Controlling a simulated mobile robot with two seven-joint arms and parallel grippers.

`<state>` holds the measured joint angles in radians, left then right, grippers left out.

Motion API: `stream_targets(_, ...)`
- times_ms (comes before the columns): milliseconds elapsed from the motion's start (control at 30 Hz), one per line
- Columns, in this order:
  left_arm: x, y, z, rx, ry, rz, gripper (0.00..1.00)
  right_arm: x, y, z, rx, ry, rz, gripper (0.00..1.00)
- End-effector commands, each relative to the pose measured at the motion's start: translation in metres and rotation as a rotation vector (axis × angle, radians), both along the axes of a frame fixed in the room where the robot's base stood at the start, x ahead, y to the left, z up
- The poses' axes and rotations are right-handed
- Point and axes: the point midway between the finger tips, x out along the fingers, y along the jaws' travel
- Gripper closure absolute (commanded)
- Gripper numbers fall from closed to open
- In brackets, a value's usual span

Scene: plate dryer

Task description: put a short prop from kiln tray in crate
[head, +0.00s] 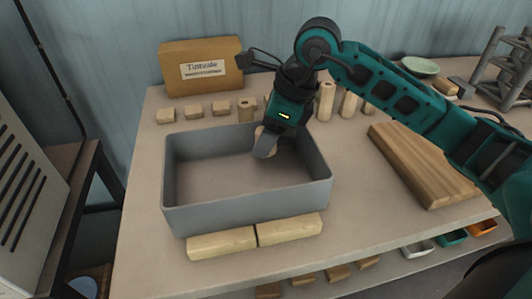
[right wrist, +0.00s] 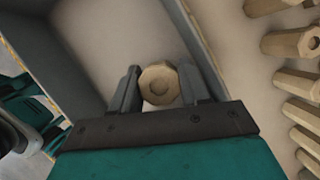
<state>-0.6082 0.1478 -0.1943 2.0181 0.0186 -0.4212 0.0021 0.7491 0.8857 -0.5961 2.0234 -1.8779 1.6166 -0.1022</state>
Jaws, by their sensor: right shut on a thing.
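My right gripper (head: 264,146) reaches down over the right part of the grey crate (head: 246,206). It is shut on a tan short prop (right wrist: 159,86), an octagonal piece with a hole in its end, seen between the two fingers in the right wrist view. The crate's visible floor is otherwise empty. My left gripper is not in view.
Several tan blocks and props (head: 193,112) stand in a row behind the crate, with taller props (head: 326,101) to the right. A cardboard box (head: 201,66) stands at the back. Two long blocks (head: 289,228) lie against the crate's front. A wooden board (head: 420,165) lies right.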

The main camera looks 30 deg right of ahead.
Motion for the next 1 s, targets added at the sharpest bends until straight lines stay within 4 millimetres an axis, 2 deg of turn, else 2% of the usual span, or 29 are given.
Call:
stream_targets(300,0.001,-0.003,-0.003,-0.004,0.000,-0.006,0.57,-0.001,0.000,-0.041,0.000,0.003,0.000,0.88)
stream_targets(533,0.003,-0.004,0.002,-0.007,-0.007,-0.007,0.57,0.000,0.000,-0.042,0.000,0.000,0.000,0.88)
stream_targets(667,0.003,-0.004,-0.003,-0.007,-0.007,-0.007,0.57,0.000,0.000,-0.046,0.000,0.000,0.000,0.88)
stream_targets(700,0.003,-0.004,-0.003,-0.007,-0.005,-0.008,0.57,0.000,0.000,-0.046,-0.001,0.001,0.000,0.54)
stream_targets(800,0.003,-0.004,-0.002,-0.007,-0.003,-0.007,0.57,0.000,0.000,-0.045,0.000,0.001,0.000,0.44)
stream_targets(1000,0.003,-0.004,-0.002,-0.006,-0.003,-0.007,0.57,0.000,0.000,-0.045,0.000,0.001,0.000,0.44)
